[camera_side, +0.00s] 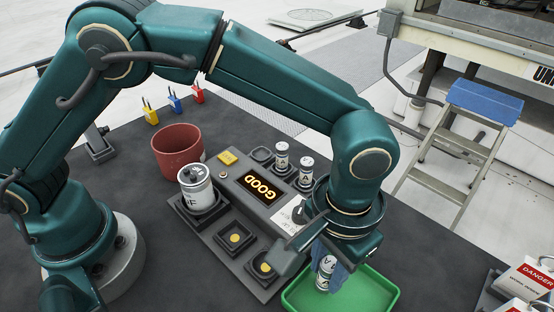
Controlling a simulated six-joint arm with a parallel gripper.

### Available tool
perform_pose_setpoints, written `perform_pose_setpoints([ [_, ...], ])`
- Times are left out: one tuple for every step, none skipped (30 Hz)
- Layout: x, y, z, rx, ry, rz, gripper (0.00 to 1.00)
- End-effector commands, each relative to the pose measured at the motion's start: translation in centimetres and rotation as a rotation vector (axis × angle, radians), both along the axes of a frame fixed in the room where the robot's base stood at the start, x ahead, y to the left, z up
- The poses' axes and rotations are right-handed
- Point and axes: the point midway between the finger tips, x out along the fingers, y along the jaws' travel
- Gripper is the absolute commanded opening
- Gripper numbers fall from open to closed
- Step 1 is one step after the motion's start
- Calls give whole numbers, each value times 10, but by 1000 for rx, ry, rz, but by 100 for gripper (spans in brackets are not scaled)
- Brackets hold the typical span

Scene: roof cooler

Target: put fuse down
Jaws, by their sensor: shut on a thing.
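A white fuse marked "A" (325,275) is in my gripper (322,258), at the lower right. My gripper is shut on the fuse, which stands roughly upright. The fuse shows over the green tray (378,302); I cannot tell whether its lower end touches the tray floor. Two similar fuses marked "A" stand in sockets of the grey tester: one fuse (281,158) at the back and another fuse (306,172) to its right. The tester's display (261,188) reads "GOOD". My wrist hides part of the tester's right side.
A red bin (177,150) and a large white capacitor (196,187) stand left of the display. Blue, yellow and red padlocks (175,103) are at the back edge. Danger tags (528,284) lie at the lower right. The dark table is clear around the tray's right.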

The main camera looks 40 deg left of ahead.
Motion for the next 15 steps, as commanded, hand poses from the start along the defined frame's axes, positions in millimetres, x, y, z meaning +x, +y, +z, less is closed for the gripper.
perform_pose_setpoints([
  [0,0,-2,1,1,0,0],
  [0,0,-3,1,2,0,0],
  [0,0,-3,1,1,0,39],
  [0,0,-3,1,1,0,50],
  [0,0,-3,1,1,0,61],
  [0,0,-3,1,1,0,61],
  [0,0,-3,1,1,0,61],
  [0,0,-3,1,1,0,61],
  [0,0,-2,0,1,0,61],
  [0,0,-2,0,1,0,61],
  [0,0,-2,0,1,0,61],
  [0,0,-2,0,1,0,61],
  [0,0,-2,0,1,0,61],
  [0,0,-2,0,0,0,61],
  [0,0,-1,0,0,0,61],
])
